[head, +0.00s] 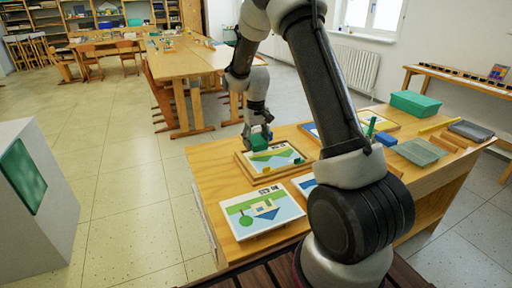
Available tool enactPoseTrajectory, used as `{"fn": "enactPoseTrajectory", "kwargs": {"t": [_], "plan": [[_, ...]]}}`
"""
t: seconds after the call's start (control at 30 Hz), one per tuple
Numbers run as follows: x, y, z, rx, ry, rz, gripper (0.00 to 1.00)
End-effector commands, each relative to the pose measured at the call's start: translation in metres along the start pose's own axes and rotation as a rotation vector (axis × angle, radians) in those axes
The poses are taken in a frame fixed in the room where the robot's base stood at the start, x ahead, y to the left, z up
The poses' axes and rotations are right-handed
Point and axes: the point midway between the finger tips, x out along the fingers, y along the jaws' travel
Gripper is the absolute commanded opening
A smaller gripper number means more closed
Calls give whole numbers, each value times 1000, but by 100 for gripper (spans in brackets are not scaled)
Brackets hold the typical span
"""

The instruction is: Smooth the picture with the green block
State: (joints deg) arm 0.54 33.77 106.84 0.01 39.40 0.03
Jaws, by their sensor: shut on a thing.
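My gripper (258,134) points down over the far left part of the worktable. It is shut on a green block (259,143). The block is at the upper edge of a picture (274,158) with blue, green and yellow shapes, lying in a wooden frame tray (247,171). I cannot tell whether the block touches the picture. A small dark green piece (298,161) and a small yellow piece (266,169) show on this picture. A second picture (262,212), with a house and a tree, lies nearer on the table. My arm hides parts of other pictures.
On the right of the worktable (217,195) are a green box (414,105), a translucent tray (422,152), a blue block (387,139), a dark grey tray (470,131) and wooden strips (454,143). A white cabinet (35,190) stands at left. The floor between is clear.

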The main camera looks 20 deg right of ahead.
Motion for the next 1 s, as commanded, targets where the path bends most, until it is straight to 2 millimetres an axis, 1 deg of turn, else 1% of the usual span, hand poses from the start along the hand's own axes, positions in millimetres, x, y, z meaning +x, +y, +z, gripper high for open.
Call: {"fn": "enactPoseTrajectory", "kwargs": {"t": [0.03,0.2,0.33,0.87,0.93,0.97,1.0], "plan": [[-6,0,0,0,3,0,33],[-21,0,0,0,2,0,33],[-29,0,1,0,2,0,33],[-30,0,2,0,0,0,33],[-30,-3,3,-2,0,0,33],[-30,-7,6,-3,-1,0,33],[-29,-16,11,-7,-2,0,33]]}}
